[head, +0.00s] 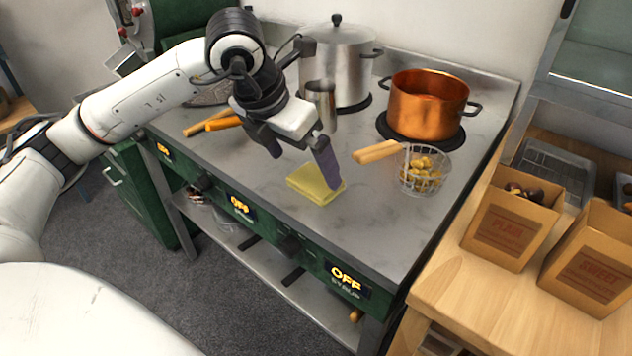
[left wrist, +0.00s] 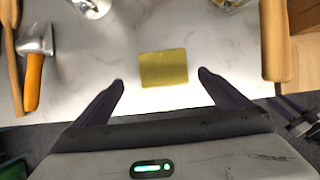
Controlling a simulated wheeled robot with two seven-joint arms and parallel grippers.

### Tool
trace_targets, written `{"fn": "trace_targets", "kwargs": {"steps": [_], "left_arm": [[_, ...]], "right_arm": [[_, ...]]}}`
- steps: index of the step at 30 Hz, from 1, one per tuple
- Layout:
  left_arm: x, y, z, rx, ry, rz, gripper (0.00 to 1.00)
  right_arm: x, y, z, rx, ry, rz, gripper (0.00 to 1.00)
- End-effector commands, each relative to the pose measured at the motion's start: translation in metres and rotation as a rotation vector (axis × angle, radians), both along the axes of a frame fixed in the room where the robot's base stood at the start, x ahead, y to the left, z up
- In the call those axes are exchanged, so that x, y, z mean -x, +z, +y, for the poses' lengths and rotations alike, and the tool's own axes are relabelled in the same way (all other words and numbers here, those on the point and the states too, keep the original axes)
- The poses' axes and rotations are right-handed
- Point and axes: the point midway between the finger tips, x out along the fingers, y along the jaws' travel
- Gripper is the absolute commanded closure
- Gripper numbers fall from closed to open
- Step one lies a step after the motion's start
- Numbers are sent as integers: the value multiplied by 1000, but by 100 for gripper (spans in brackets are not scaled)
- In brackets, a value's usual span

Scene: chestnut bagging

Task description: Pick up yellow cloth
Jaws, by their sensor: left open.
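The yellow cloth (head: 312,184) is a folded square lying flat on the grey stove top near its front edge. It also shows in the left wrist view (left wrist: 164,68), just beyond and between the fingertips. My left gripper (head: 298,166) is open and empty above the cloth. Its two purple fingers stand apart, and in the head view one finger covers part of the cloth's right side. In the left wrist view my left gripper (left wrist: 160,80) has nothing between its fingers.
A wire basket (head: 421,172) of chestnuts with a wooden handle (head: 377,152) stands right of the cloth. A copper pot (head: 428,104), a steel pot (head: 340,66) and a metal cup (head: 320,103) stand behind. Orange-handled tools (head: 222,124) lie left. Paper boxes (head: 512,228) stand on the wooden counter.

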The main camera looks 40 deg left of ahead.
Motion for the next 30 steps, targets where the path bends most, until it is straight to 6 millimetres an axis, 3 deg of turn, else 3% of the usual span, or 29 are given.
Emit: {"fn": "trace_targets", "kwargs": {"steps": [9,18,26,30], "left_arm": [[-21,-38,-9,2,-2,3,4],[-23,-43,-9,1,-3,1,4],[-23,-42,-9,1,-3,1,47],[-23,-42,-9,1,-3,1,48]], "right_arm": [[1,0,0,-1,-1,3,69],[1,-1,-1,0,-2,5,69],[0,0,-1,1,-3,3,69],[-1,1,-1,0,-3,0,69]]}}
